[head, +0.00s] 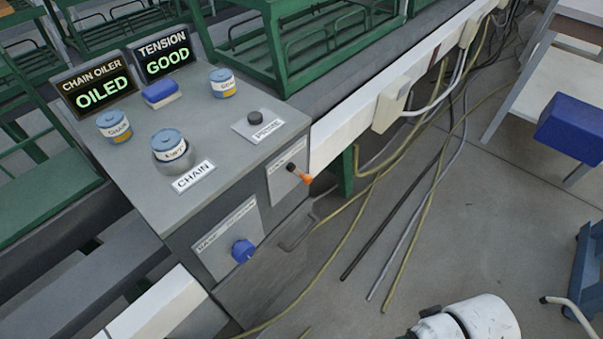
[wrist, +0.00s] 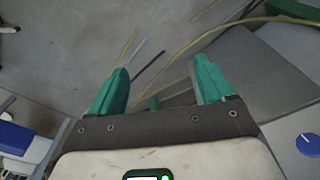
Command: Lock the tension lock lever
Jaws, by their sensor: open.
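The tension lock lever (head: 300,174) has an orange tip and a dark pivot. It sits on a pale label plate on the front face of the grey cabinet (head: 150,200) and points down to the right in the head view. The plate's small lettering is not readable. A display (head: 165,53) reads TENSION GOOD. My gripper (wrist: 161,65) shows two green fingers spread apart with nothing between them, above the grey floor. The lever cannot be made out in the wrist view. The gripper's fingers are not visible in the head view.
A blue knob (head: 242,250) is on the cabinet's front, and it shows in the wrist view (wrist: 308,145). Blue-lidded containers (head: 115,125) and another display (head: 97,86) reading OILED stand on top. Cables (head: 400,240) lie on the floor. A blue box (head: 570,130) is at right.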

